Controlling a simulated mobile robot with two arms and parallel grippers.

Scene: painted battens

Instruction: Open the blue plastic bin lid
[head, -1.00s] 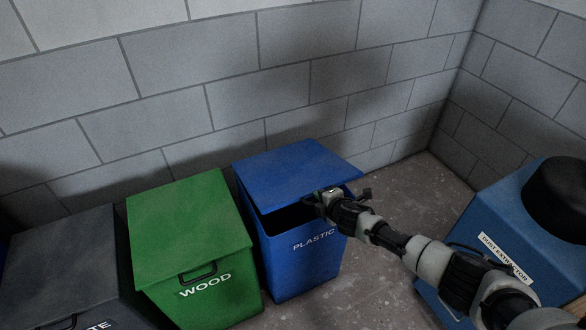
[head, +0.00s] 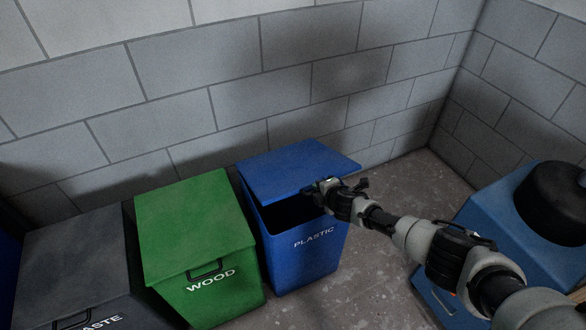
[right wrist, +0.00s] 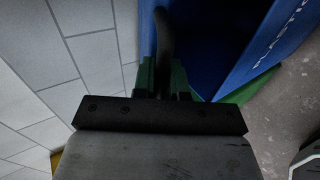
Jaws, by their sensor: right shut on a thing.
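The blue bin (head: 305,262) marked PLASTIC stands on the floor beside the wall. Its blue lid (head: 296,166) is partly raised, with a dark gap under its front edge. My right gripper (head: 324,188) is at the lid's front right edge. In the right wrist view its fingers (right wrist: 163,78) are shut on a dark curved bar, which looks like the lid handle (right wrist: 163,38). The blue bin also shows there (right wrist: 285,45). The handle is hidden by the gripper in the head view. My left gripper is not in view.
A green WOOD bin (head: 200,235) stands close at the left, with a dark grey bin (head: 75,255) beyond it. A blue dust extractor (head: 490,225) stands at the right. The block wall (head: 290,95) is close behind the bins. Some floor (head: 405,190) is clear between bin and extractor.

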